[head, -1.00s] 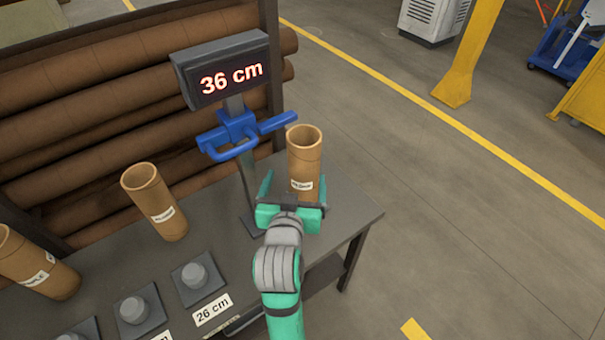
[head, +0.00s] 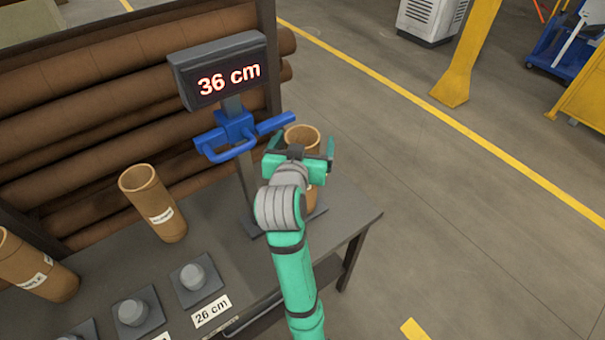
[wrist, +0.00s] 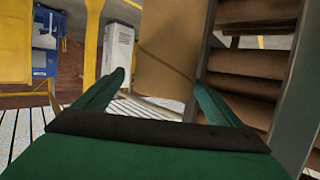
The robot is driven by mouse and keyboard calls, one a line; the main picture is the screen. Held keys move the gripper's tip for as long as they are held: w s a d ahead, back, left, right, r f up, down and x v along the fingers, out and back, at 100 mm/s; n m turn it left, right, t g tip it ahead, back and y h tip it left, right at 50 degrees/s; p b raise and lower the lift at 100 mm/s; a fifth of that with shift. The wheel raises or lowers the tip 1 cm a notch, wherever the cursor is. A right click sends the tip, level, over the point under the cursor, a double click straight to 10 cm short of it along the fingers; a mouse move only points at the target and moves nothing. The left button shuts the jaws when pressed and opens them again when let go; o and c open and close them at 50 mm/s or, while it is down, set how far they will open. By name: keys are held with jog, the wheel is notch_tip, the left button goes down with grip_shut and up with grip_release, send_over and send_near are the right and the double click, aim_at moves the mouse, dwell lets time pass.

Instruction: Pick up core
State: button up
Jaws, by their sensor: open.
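The core, a brown cardboard tube (head: 302,132), stands upright on the table's right end, beside the measuring post. My arm hides most of its body and its label in the head view. My gripper (head: 303,146) is open near the core's upper part, with a finger to each side of it in that view. In the wrist view the core (wrist: 172,50) appears ahead between the open fingers (wrist: 158,84), nearer the right one. I cannot tell whether either finger touches it.
A display reading 36 cm (head: 220,72) tops the post, with a blue bracket (head: 238,134) just left of my gripper. Other tubes (head: 153,203) stand left on the table (head: 225,215), behind grey pegs (head: 193,277). Open floor lies right.

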aim_at(305, 133)
jog(key=x, duration=0.4)
jog(key=shift+w+a, duration=0.2)
jog(key=shift+a, duration=0.05)
jog(key=shift+w+d+f, duration=0.1)
jog(key=shift+w, duration=0.15)
jog(key=c, duration=2)
